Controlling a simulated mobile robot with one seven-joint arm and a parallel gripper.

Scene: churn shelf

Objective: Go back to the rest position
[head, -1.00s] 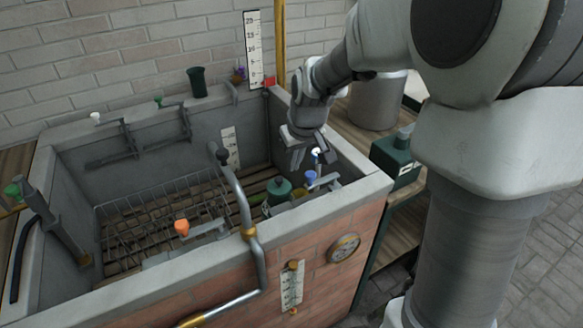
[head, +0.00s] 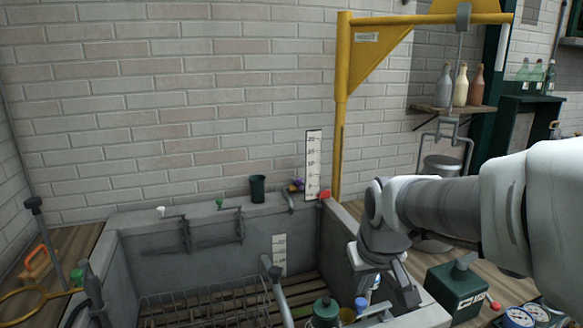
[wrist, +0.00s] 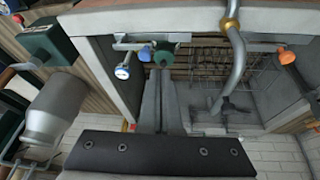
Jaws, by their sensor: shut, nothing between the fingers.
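My gripper (head: 406,290) hangs from the arm over the right wall of the grey trough (head: 133,222) in the head view. In the wrist view its two fingers (wrist: 160,78) lie together, with nothing between them. The fingers overlap these in the picture; I cannot tell any contact. The green-topped container (head: 326,311) and a blue cap (head: 361,303) show left of the gripper in the head view.
A bent pipe (head: 281,295) rises at the trough's front, and a wire rack (head: 205,303) lies inside. A yellow post (head: 340,120) stands behind. A dark green box (head: 455,290) is right of the gripper. A metal can (wrist: 58,108) shows in the wrist view.

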